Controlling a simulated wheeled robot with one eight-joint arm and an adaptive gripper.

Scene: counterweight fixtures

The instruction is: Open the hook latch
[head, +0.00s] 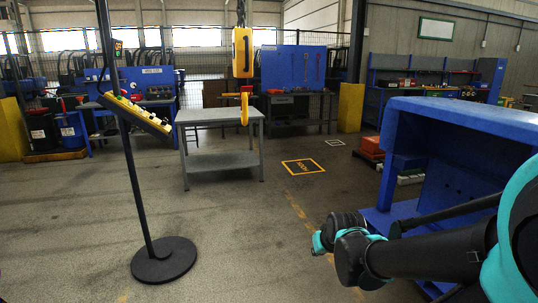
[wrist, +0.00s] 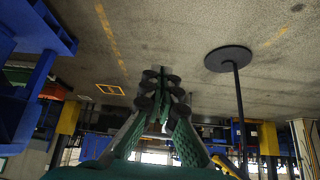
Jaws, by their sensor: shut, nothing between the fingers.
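A yellow hook (head: 244,110) hangs below a yellow hoist block (head: 243,52) in the head view, in front of a grey table. A short horizontal piece with a red end (head: 247,90) sits at the top of the hook. The hook's latch is too small to make out, so I cannot tell whether it is open or shut. My gripper (wrist: 158,78) shows in the wrist view with its dark fingertips together and nothing between them. In the head view my arm reaches in from the lower right, well apart from the hook.
A control panel stand with a round black base (head: 164,259) stands at the left; its base also shows in the wrist view (wrist: 229,58). A grey table (head: 220,115) stands behind the hook. A large blue frame (head: 460,115) is close on the right. The middle floor is clear.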

